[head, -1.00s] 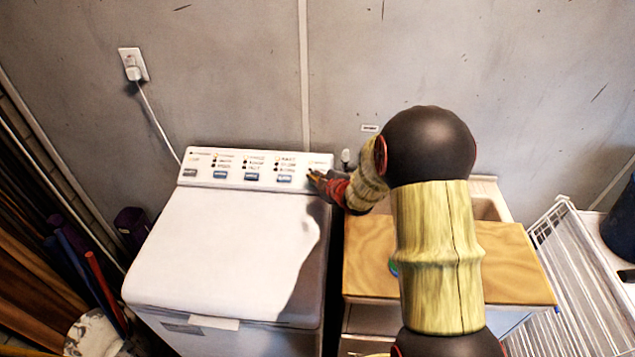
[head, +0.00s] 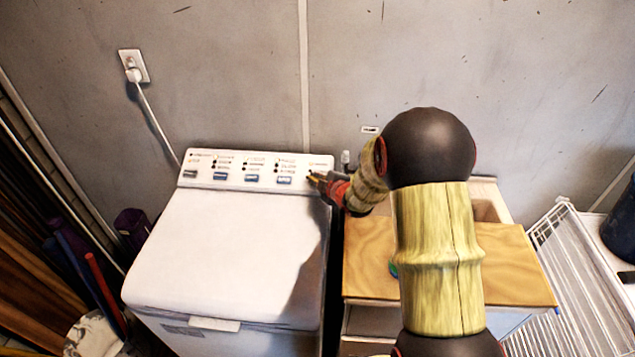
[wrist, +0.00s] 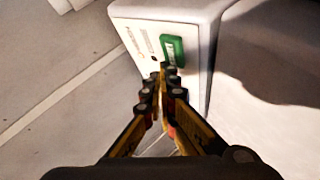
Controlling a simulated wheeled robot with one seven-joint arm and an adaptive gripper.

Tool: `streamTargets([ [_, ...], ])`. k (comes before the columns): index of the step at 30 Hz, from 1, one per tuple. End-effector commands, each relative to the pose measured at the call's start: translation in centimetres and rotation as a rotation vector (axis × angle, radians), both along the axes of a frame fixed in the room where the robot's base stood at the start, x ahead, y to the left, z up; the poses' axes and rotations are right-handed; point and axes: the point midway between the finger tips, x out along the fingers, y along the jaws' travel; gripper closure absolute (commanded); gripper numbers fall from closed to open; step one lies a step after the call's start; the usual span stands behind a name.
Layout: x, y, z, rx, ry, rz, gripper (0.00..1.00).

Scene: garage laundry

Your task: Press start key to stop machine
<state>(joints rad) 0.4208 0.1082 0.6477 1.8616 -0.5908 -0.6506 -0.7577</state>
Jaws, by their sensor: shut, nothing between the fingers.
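The white washing machine (head: 230,245) stands left of my arm, with its control panel (head: 205,160) along the back edge. In the wrist view a green key (wrist: 173,50) sits at the end of the panel (wrist: 125,14); its lettering is too blurred to read, but it looks like the start key. My gripper (wrist: 163,71) is shut and empty, its tips just below the green key in the picture. I cannot tell whether they touch the panel. In the head view my gripper (head: 313,177) is at the panel's right end, and the green key is hidden there.
A wooden-topped cabinet with a basin (head: 365,260) stands right of the machine, under my arm. A white wire rack (head: 570,260) is at the far right. A grey wall (head: 230,80) rises close behind the panel.

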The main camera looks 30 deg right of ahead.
Motion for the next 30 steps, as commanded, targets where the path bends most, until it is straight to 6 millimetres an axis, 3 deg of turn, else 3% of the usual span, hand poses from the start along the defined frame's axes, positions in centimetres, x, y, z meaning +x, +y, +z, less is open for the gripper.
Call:
streamTargets([
  [30,0.27,-0.2,-0.86,0.0,0.0,0.0,1.0],
])
